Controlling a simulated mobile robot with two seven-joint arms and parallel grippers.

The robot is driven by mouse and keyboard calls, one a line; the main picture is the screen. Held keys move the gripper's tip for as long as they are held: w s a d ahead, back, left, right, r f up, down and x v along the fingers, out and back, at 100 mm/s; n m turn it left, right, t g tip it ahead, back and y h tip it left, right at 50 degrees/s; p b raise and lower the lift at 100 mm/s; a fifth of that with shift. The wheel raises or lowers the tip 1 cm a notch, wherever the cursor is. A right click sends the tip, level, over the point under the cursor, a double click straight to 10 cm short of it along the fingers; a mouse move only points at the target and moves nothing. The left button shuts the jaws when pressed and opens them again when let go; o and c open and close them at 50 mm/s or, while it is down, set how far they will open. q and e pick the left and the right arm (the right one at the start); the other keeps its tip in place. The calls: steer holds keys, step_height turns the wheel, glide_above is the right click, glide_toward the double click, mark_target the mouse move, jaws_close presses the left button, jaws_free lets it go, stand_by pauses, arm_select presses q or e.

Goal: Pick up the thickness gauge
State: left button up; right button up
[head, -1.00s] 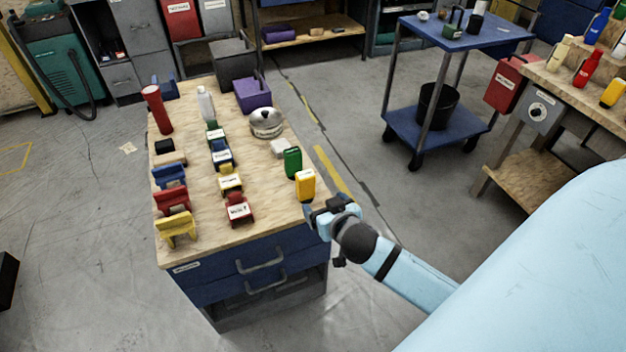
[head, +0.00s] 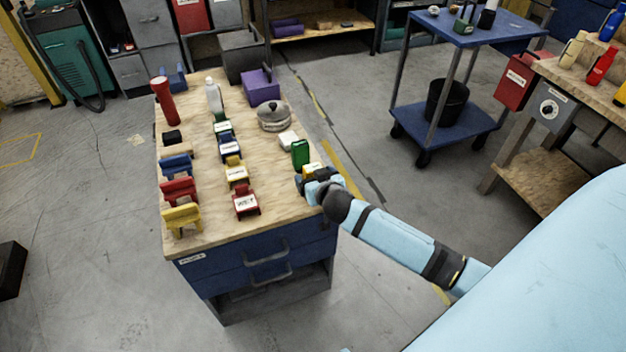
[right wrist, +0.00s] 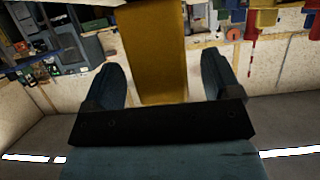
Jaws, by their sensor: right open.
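In the right wrist view, the yellow thing (right wrist: 155,50) stands between the two spread fingers of my right gripper (right wrist: 162,80). Gaps show on both sides, so the fingers are not closed on it. My left gripper is not in view.
Several coloured holders fill the left and middle. A blue cart (head: 470,30) stands beyond clear floor.

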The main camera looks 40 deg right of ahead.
steer(key=shift+x, duration=0.85)
steer(key=c, duration=1.1)
